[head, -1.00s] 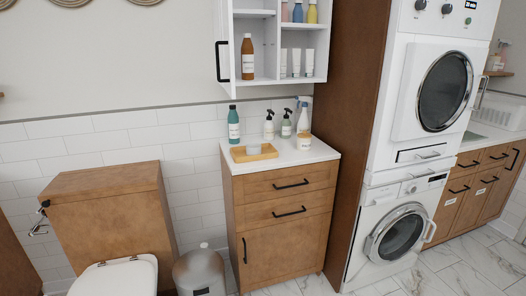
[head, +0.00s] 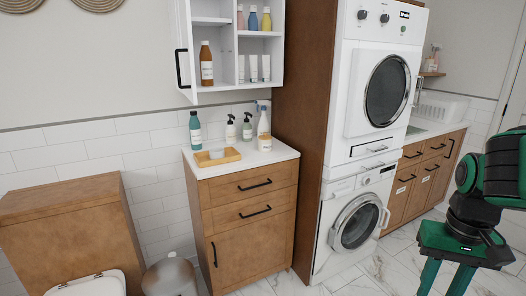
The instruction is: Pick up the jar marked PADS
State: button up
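A small white jar with a tan top (head: 265,143) stands at the right back of the white counter of the wooden cabinet, in front of a white spray bottle. It is the likeliest jar for PADS, but its lettering is too small to read. A small white round item (head: 217,153) sits on the wooden tray (head: 231,157) on the same counter. Green and black parts of my arm show at the right edge, far from the counter.
A teal bottle (head: 195,129) and two dark-topped pump bottles (head: 230,131) stand behind the tray. An open wall cabinet (head: 212,87) hangs above. A tall wooden panel and stacked machines (head: 376,105) stand right of the counter. A metal bin (head: 170,277) and toilet are at left.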

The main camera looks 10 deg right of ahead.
aim_at(264, 146)
jog(key=u, duration=0.05)
jog(key=i, duration=1)
jog(key=z, duration=0.05)
